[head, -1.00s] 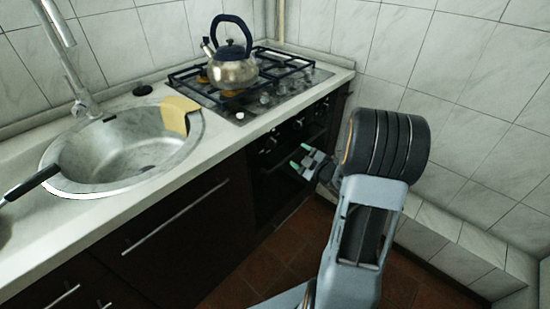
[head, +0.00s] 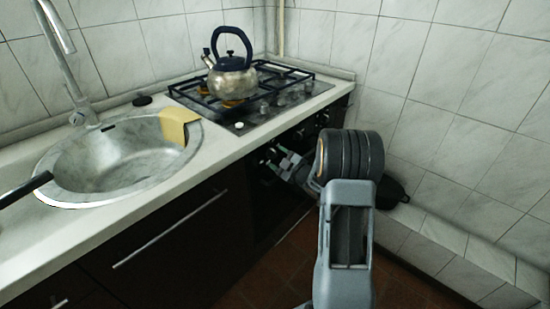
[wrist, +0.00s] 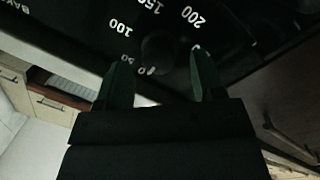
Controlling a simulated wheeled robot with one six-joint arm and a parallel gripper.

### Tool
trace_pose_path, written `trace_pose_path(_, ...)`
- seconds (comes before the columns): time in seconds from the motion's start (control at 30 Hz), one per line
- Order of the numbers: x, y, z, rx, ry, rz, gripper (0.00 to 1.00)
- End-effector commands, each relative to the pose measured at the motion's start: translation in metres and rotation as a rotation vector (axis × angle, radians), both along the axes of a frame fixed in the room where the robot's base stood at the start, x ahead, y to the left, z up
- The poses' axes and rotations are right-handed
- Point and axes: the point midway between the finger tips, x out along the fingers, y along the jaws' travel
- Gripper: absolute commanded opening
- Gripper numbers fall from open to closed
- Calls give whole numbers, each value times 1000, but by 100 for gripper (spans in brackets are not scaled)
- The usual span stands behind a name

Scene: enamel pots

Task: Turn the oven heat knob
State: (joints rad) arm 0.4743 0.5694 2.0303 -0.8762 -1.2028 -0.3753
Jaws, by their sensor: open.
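The oven heat knob (wrist: 160,48) is a dark, round knob on the black oven panel. White numbers such as 100, 150 and 200 are printed around it in the wrist view. My gripper (wrist: 158,62) is open. Its two green-tinted fingers stand on either side of the knob, with the tips near its edges. I cannot tell whether they touch it. In the head view my gripper (head: 284,164) is at the upper front of the dark oven (head: 270,212). My arm hides part of the oven front there, and the heat knob cannot be made out.
A kettle (head: 232,80) stands on the gas hob (head: 250,116) above the oven. A round sink (head: 110,165) with a yellow cloth (head: 178,124) is to the left. The tiled wall (head: 455,130) is close on the right of my arm. Brown floor shows below.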

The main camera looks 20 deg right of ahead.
Motion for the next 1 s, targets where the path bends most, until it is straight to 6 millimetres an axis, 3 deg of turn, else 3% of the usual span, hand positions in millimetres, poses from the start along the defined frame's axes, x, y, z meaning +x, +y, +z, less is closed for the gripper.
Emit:
trace_pose_path(0.2,14,5,0,0,0,0,62)
trace_pose_path(0.57,16,6,0,0,0,0,61)
trace_pose_path(1.0,16,6,0,0,0,0,19)
